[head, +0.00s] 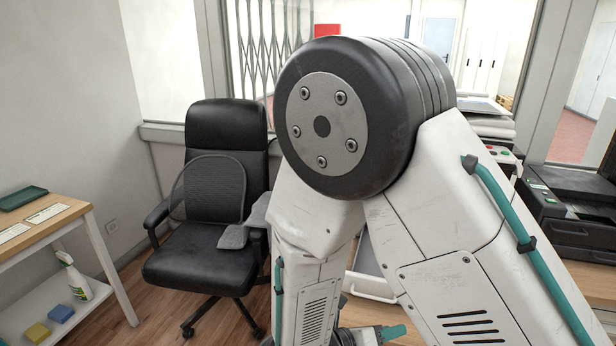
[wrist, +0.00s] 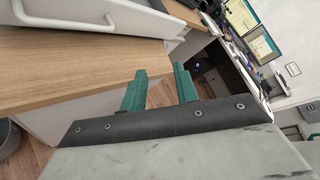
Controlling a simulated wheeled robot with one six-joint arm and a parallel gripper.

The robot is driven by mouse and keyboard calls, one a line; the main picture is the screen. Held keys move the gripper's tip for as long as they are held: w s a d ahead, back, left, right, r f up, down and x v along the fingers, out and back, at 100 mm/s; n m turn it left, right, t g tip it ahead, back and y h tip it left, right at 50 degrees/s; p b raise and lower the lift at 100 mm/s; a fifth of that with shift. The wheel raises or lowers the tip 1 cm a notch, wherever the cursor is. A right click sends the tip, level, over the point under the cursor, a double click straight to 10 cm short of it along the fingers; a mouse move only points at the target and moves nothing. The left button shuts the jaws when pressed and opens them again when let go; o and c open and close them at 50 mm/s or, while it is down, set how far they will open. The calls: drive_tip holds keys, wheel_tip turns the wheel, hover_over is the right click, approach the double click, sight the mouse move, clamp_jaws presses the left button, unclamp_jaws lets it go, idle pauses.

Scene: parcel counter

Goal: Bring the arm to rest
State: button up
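My arm fills the middle and right of the head view, with its large dark joint and white links close to the camera. My gripper shows in the wrist view (wrist: 160,84) as two green fingers standing apart, with nothing between them. In the wrist view the fingers are near the edge of a wooden counter (wrist: 70,68). I cannot tell whether they touch it.
A black office chair (head: 208,258) stands left of my arm. A side table (head: 75,215) holds a green tray (head: 22,198), with a spray bottle (head: 74,277) and sponges (head: 60,313) below. A printer (head: 575,215) stands at right. A white drawer or tray (wrist: 110,17) sits on the counter.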

drive_tip(key=s+d+r+m+g+y, duration=0.1)
drive_tip(key=s+d+r+m+y, duration=0.2)
drive_tip(key=r+m, duration=0.5)
drive_tip(key=s+d+r+m+g+y, duration=0.2)
drive_tip(key=s+d+r+m+y, duration=0.2)
drive_tip(key=m, duration=1)
drive_tip(key=s+d+r+m+g+y, duration=0.1)
drive_tip(key=s+d+r+m+y, duration=0.2)
drive_tip(key=s+r+m+y, duration=0.3)
wheel_tip(320, 180, up, 7)
drive_tip(key=s+m, duration=0.2)
drive_tip(key=m, duration=0.3)
drive_tip(key=shift+s+d+f+g, duration=0.15)
drive_tip(key=shift+s+d+g, duration=0.05)
drive_tip(key=shift+s+g, duration=0.2)
